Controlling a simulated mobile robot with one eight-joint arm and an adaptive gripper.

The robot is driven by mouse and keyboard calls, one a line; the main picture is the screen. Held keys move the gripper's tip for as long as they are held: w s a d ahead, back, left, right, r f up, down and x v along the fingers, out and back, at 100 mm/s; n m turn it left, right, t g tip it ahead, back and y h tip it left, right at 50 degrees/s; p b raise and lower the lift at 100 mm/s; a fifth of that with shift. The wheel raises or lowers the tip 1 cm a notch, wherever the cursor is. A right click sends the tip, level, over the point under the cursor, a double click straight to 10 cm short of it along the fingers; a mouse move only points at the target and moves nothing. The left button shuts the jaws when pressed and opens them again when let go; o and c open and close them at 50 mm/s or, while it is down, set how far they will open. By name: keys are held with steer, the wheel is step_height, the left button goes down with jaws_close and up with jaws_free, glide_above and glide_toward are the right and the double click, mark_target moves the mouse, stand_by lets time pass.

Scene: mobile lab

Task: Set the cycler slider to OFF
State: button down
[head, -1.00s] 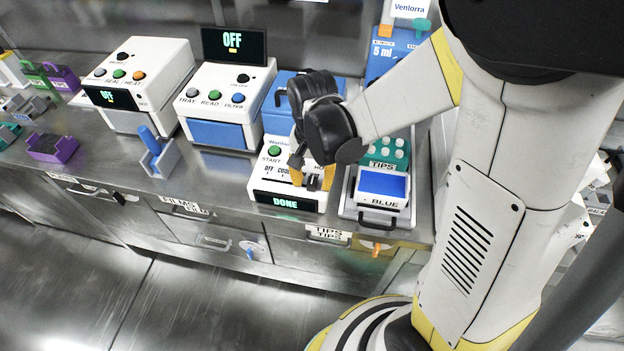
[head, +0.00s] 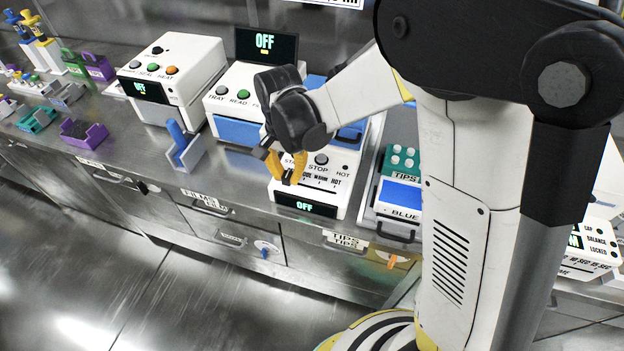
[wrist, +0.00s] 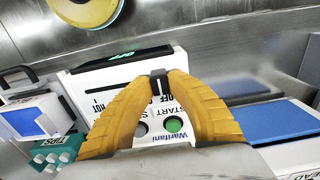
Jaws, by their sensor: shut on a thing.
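The cycler (head: 326,171) is a white box with START and STOP buttons, a slider scale marked up to HOT, and a front display (head: 305,205) that reads OFF. In the wrist view the cycler (wrist: 105,79) shows a dark slider slot running left from the knob. My gripper (head: 291,179) is at the left part of the slider scale in the head view. In the wrist view my gripper (wrist: 159,84) is shut on the dark slider knob (wrist: 158,79), with a yellow finger on each side. The knob stands at the OFF end of the slot.
Left of the cycler is a white reader (head: 240,92) with a screen above it. Right are a green TIPS box (head: 401,160) and a blue-topped BLUE block (head: 400,195). A blue lever-like piece (head: 180,140) stands in a holder further left.

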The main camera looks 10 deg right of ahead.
mark_target(284, 173)
steer(key=shift+w+a, duration=0.2)
steer(key=shift+a, duration=0.1)
steer(key=c, duration=1.3)
jaws_free()
steer(key=shift+w+a, duration=0.1)
steer(key=shift+a, duration=0.05)
step_height(284, 173, up, 12)
